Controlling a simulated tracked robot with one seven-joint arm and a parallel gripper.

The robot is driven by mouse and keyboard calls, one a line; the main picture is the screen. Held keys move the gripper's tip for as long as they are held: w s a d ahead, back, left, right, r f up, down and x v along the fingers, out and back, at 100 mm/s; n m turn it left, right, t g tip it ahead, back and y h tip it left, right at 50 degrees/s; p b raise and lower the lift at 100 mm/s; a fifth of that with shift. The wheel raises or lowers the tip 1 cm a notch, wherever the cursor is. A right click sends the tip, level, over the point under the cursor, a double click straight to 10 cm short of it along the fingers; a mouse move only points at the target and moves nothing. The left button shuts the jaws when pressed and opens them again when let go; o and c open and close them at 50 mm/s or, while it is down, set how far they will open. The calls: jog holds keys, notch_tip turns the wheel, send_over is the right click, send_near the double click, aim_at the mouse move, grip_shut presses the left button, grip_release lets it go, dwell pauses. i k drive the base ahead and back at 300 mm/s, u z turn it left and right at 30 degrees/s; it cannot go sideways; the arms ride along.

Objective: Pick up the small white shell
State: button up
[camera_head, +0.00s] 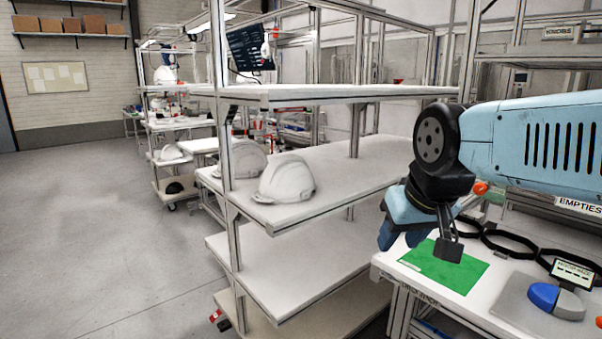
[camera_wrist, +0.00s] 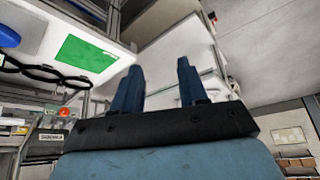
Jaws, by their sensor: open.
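A white helmet shell (camera_head: 287,180) sits on the front edge of the middle shelf of the rack. A second white shell (camera_head: 246,160) sits behind it, partly hidden by a rack post. I cannot tell for sure which is the small one. My gripper (camera_head: 402,240) hangs to the right of the shells, near the rack's right end and the work table, apart from both. In the wrist view its two blue fingers (camera_wrist: 158,78) stand apart with nothing between them. No shell is clear in the wrist view.
The rack's shelf (camera_head: 345,165) has bare room right of the shells, under an upper shelf (camera_head: 330,92) and between metal posts. Floor is clear at left.

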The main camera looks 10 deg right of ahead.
aim_at(287, 178)
jog(key=z, duration=0.1)
jog(key=i, duration=0.95)
jog(key=z, duration=0.05)
